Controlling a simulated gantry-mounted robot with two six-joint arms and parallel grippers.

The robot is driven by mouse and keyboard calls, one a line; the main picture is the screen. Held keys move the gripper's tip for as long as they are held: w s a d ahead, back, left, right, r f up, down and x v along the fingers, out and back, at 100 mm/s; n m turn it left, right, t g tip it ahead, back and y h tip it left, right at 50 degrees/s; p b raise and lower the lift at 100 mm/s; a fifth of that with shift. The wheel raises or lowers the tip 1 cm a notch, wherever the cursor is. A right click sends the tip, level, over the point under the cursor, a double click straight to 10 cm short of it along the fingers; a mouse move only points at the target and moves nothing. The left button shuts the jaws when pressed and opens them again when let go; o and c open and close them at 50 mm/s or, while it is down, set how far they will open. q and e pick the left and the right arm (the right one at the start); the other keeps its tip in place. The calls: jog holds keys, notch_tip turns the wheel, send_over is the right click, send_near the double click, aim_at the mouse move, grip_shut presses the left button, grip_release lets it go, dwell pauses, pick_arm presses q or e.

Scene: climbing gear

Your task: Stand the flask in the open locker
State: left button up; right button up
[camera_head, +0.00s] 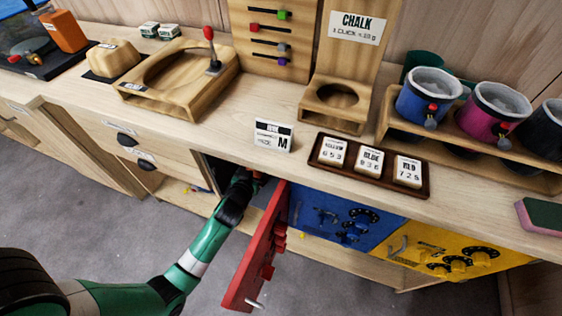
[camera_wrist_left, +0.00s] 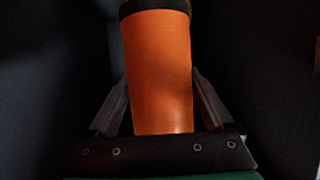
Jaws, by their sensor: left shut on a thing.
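The orange flask (camera_wrist_left: 160,70) with a dark top fills the middle of the left wrist view, between the two fingers of my left gripper (camera_wrist_left: 160,100), which is shut on it. The surroundings there are dark. In the head view my green left arm reaches into the open locker (camera_head: 208,165) under the counter, and the gripper and most of the flask are hidden inside. The locker's red door (camera_head: 258,250) stands swung open to the right of my arm. I cannot tell whether the flask touches the locker floor. My right gripper is not in view.
Blue (camera_head: 335,215) and yellow (camera_head: 450,250) locker doors with dials are shut to the right. On the counter above stand a size sign (camera_head: 273,135), a tray of code cards (camera_head: 370,163) and chalk bags (camera_head: 430,95). The open red door leaves a narrow gap beside my arm.

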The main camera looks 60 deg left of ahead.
aim_at(255, 174)
pick_arm(q)
jog(key=f+b, duration=0.1)
jog(key=s+f+b, duration=0.1)
jog(key=f, duration=0.1)
jog(key=shift+d, duration=0.15)
jog(key=f+b, duration=0.2)
jog(key=f, duration=0.1)
jog(key=shift+w+f, duration=0.2)
jog(key=shift+f, duration=0.1)
jog(key=shift+s, duration=0.1)
notch_tip(255, 174, down, 4)
jog(key=b, duration=0.3)
jog(key=shift+r, duration=0.25)
jog(key=shift+f, duration=0.15)
jog(key=o, duration=1.5)
jog(key=shift+o, duration=0.2)
